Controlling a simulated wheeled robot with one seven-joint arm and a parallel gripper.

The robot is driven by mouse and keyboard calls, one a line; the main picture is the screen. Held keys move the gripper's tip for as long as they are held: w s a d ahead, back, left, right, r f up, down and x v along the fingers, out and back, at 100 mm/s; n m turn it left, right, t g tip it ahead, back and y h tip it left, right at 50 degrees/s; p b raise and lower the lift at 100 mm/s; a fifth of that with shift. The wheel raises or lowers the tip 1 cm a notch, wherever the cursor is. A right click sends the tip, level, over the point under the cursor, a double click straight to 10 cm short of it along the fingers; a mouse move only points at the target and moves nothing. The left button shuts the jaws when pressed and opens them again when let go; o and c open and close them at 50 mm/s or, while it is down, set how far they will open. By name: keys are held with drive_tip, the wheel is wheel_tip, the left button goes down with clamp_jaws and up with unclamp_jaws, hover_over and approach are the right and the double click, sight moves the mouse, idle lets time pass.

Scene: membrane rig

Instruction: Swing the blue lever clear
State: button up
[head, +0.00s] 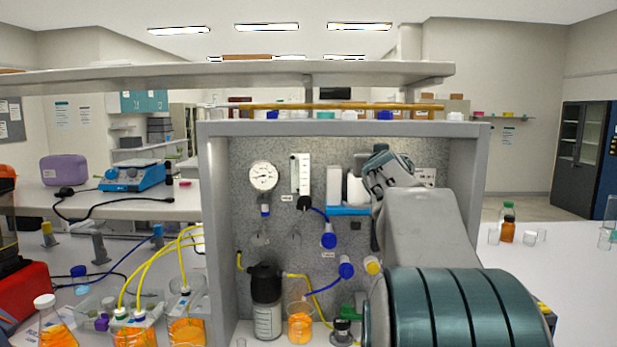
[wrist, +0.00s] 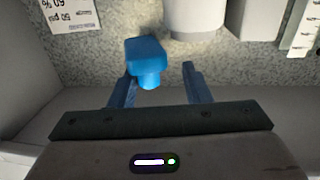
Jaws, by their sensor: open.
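The blue lever (wrist: 146,54) shows in the wrist view as a blocky blue handle standing out from the speckled back panel. My gripper (wrist: 160,72) is open, with its two dark blue fingers pointing at the panel. The lever's end lies between the fingers, closer to the left one, which it partly overlaps in the picture. I cannot tell whether they touch. In the head view my arm covers this part of the panel, and I cannot make out the lever or the fingers there.
The grey frame (head: 219,240) walls the rig in. A gauge (head: 263,177), blue knobs, a dark-capped bottle (head: 267,310) and an orange-filled beaker (head: 300,326) are left of my arm.

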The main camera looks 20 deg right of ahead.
drive_tip(key=shift+a+f+m+h+b, duration=0.2)
drive_tip(key=shift+f+m+h+b, duration=0.2)
drive_tip(key=shift+b, duration=1.65)
drive_tip(key=shift+a+g+b, duration=0.1)
drive_tip(key=shift+g+b, duration=0.2)
drive_tip(key=shift+b, duration=0.2)
